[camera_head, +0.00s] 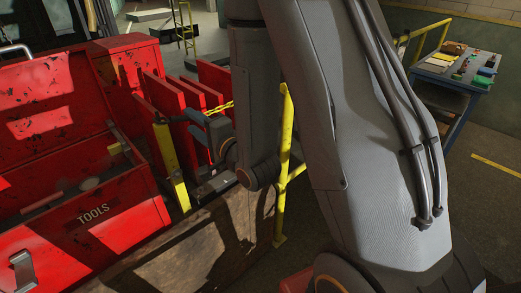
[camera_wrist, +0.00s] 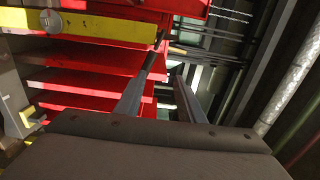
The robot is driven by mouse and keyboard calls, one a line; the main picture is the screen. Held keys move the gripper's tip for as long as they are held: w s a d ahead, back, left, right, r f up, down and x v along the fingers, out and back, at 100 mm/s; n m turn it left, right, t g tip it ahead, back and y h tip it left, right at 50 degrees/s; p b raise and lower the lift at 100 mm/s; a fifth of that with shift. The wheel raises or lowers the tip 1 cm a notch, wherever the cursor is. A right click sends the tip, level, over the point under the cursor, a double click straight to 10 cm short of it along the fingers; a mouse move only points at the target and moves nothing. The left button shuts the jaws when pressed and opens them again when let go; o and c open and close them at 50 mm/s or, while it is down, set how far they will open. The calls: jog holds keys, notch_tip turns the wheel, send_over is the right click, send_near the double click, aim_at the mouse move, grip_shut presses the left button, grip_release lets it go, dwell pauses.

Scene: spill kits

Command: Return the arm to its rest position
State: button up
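My arm fills the middle and right of the head view, its big grey upper link close to the camera. The arm bends down to a joint low in the middle, with the wrist end beside red upright panels (camera_head: 157,98). In the wrist view, my gripper (camera_wrist: 164,68) shows two grey fingers standing apart with nothing held between them. The fingers point toward the red panels (camera_wrist: 95,80) and a dark area with rods. In the head view, the fingertips are too small and partly covered to make out.
A red toolbox (camera_head: 125,220) marked TOOLS stands open at left. A yellow upright bar (camera_head: 166,150) stands close to my wrist. A yellow railing (camera_head: 285,150) is behind my arm. A blue table (camera_head: 470,80) with small items is at far right; open floor lies before it.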

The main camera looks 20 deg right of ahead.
dwell(0.5)
jog(key=s+d+f+n+g+h+b, duration=0.1)
jog(key=d+f+n+g+h+b, duration=0.1)
jog(key=d+f+n+g+h, duration=0.3)
jog(key=s+d+f+n+g+b, duration=0.2)
jog(key=f+n+g, duration=0.1)
jog(key=f, duration=0.4)
jog(key=s+d+f+n+g+b, duration=0.1)
jog(key=s+n+g, duration=0.2)
jog(key=s, duration=0.4)
jog(key=s+d+f+n+g+h+b, duration=0.1)
jog(key=s+n+g+b, duration=0.1)
jog(key=s, duration=0.6)
jog(key=n+g, duration=0.1)
jog(key=g, duration=0.1)
jog(key=shift+d+g, duration=0.3)
jog(key=shift+d, duration=0.1)
